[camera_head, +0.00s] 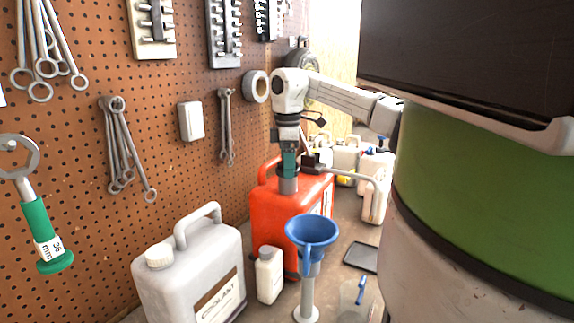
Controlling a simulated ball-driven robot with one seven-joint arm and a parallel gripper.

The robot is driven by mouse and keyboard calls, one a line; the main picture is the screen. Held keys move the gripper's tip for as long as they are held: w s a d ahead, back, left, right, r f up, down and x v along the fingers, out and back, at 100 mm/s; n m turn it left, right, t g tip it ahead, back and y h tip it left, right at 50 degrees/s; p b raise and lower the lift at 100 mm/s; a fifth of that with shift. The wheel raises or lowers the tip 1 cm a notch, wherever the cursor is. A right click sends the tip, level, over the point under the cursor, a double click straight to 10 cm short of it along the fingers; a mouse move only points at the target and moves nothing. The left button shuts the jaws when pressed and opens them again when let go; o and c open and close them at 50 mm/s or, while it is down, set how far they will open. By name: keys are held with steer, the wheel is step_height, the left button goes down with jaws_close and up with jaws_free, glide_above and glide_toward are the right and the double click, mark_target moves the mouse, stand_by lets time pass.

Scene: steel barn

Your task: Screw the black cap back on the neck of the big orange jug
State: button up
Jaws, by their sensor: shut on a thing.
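The big orange jug (271,215) stands upright on the bench against the pegboard wall. A short grey cylinder, which looks like its neck (288,185), rises from its top. My gripper (289,171) points straight down over that neck, its teal lower part ending right at the grey cylinder. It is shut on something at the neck. The black cap cannot be made out there, as the jaws hide whatever is between them. A dark blocky piece (314,164) shows just right of the gripper; I cannot tell what it belongs to.
A grey coolant jug (191,277), a small white bottle (269,275) and a blue funnel (312,233) stand in front of the orange jug. More pale jugs (345,158) crowd behind it. A dark flat tablet-like object (361,256) lies to the right. A large green drum (480,210) blocks the right side.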

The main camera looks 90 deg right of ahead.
steer(key=shift+m, duration=0.6)
steer(key=o, duration=1.1)
steer(key=c, duration=0.8)
steer(key=shift+r+p, duration=2.1)
steer(key=shift+r, duration=1.4)
